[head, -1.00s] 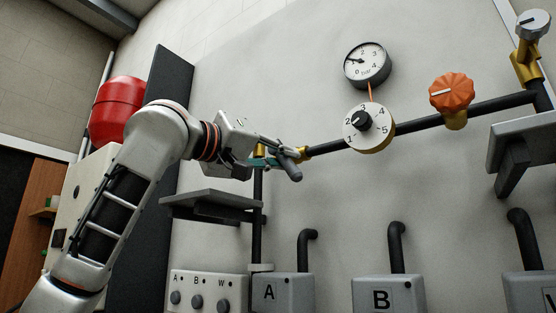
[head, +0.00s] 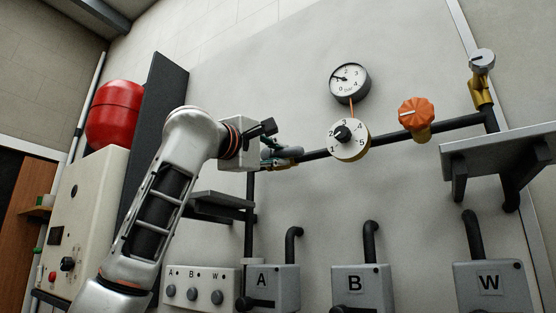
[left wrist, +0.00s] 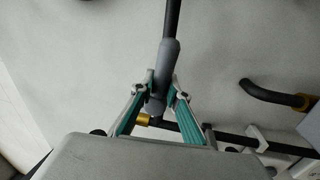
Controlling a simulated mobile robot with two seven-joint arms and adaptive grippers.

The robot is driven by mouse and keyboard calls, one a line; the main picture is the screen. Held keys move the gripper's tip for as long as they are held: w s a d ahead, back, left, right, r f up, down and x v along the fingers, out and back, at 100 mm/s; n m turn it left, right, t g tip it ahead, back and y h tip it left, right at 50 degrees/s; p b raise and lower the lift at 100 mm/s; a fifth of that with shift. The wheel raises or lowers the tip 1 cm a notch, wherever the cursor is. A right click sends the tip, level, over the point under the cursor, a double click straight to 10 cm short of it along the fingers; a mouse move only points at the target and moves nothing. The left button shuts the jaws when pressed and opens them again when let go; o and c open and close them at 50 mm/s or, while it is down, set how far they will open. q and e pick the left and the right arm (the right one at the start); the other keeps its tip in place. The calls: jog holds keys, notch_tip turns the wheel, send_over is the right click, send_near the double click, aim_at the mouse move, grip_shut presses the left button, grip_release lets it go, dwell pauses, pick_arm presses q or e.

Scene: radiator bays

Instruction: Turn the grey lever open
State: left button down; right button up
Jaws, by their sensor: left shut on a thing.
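The grey lever (head: 290,152) sits at the left end of the black pipe, by a brass fitting (head: 277,163). In the head view it lies roughly along the pipe's line. In the left wrist view the lever (left wrist: 168,62) points up the picture, in line with a black pipe behind it. My left gripper (head: 273,151) is at the lever, and its green-lined fingers (left wrist: 161,92) are shut on it from both sides. The fingers partly hide the valve body. My right gripper is not in view.
A pressure gauge (head: 350,82), a white numbered dial (head: 349,140) and an orange knob (head: 416,113) sit along the pipe to the right. A small dark shelf (head: 222,205) is below my left gripper. A larger grey shelf (head: 500,152) is at the right.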

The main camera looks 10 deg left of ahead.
pick_arm(q)
jog(key=shift+r+n, duration=0.15)
jog(key=shift+n, duration=0.45)
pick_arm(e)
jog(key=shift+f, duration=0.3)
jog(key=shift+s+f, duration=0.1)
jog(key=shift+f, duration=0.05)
pick_arm(q)
jog(key=c, duration=1.9)
grip_release()
jog(key=v, duration=1.2)
